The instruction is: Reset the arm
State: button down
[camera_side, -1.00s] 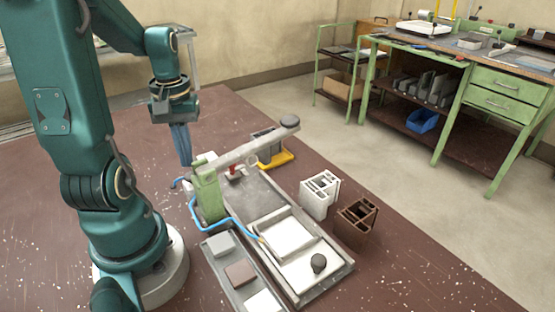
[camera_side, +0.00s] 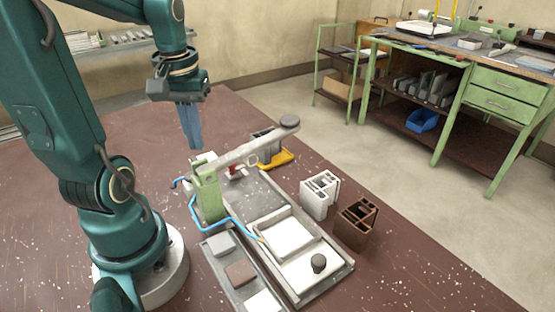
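My gripper (camera_side: 192,146), with blue fingers pointing down, hangs in the air above and behind the green clamp post (camera_side: 207,195), apart from the bench fixture. The fingers appear close together from this side, and I cannot tell whether there is a gap between them. No held object shows at their tips. The clamp's grey lever arm (camera_side: 245,149) with its dark round knob (camera_side: 289,122) extends from the post to the right, over the fixture plate (camera_side: 259,196).
A white profile block (camera_side: 318,195) and a brown profile block (camera_side: 355,221) stand right of the fixture. A tray with several sample pieces (camera_side: 238,273) lies in front. A yellow-based item (camera_side: 275,160) sits behind the lever. A green workbench (camera_side: 455,110) stands at the back right.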

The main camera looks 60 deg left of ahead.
jog(key=d+r+m+t, duration=0.2)
jog(key=d+m+t, duration=0.3)
jog(key=d+m, duration=0.4)
jog(key=d, duration=0.5)
jog(key=shift+d+r+m+h, duration=0.25)
jog(key=shift+m+h, duration=0.15)
